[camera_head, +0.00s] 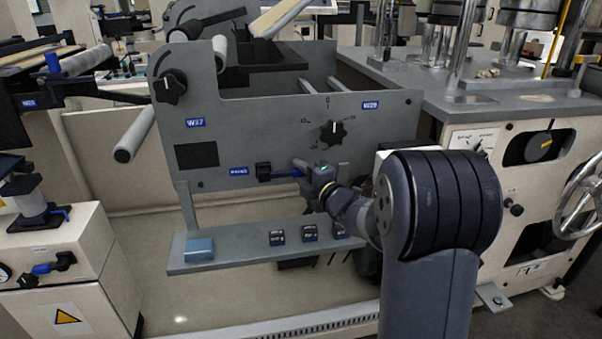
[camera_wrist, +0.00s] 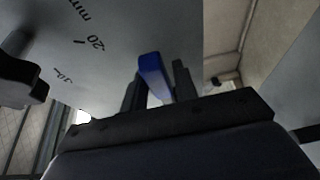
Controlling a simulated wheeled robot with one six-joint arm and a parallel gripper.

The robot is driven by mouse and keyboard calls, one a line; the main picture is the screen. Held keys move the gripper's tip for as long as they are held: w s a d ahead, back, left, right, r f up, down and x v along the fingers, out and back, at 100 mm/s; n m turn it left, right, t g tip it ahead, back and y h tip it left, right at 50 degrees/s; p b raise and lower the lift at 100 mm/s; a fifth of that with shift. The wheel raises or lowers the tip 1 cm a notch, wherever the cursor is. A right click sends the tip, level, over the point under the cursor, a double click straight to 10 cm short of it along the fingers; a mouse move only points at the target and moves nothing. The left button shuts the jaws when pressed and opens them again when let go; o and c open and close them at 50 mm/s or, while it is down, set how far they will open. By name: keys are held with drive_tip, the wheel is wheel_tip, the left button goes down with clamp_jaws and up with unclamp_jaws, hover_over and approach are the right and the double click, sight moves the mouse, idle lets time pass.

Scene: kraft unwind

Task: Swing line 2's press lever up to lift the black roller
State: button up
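The press lever is a short blue handle (camera_head: 283,174) on a black pivot block (camera_head: 263,171), low on the front of the grey unwind frame (camera_head: 240,130). A small blue label sits to its left. My gripper (camera_head: 303,172) is at the lever's right end. In the wrist view the blue lever (camera_wrist: 152,75) lies between the two dark fingers of my gripper (camera_wrist: 157,88). Whether both fingers press on it is not clear. The lever lies about level. I cannot make out the black roller for certain.
A black dial knob (camera_head: 333,132) is above my gripper, and another black knob (camera_head: 169,88) is at upper left. A grey shelf (camera_head: 225,256) below holds a blue box (camera_head: 199,249) and several small dark items. A grey roller (camera_head: 135,135) sticks out at left.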

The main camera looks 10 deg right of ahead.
clamp_jaws()
drive_tip(key=shift+r, duration=0.1)
idle(0.3)
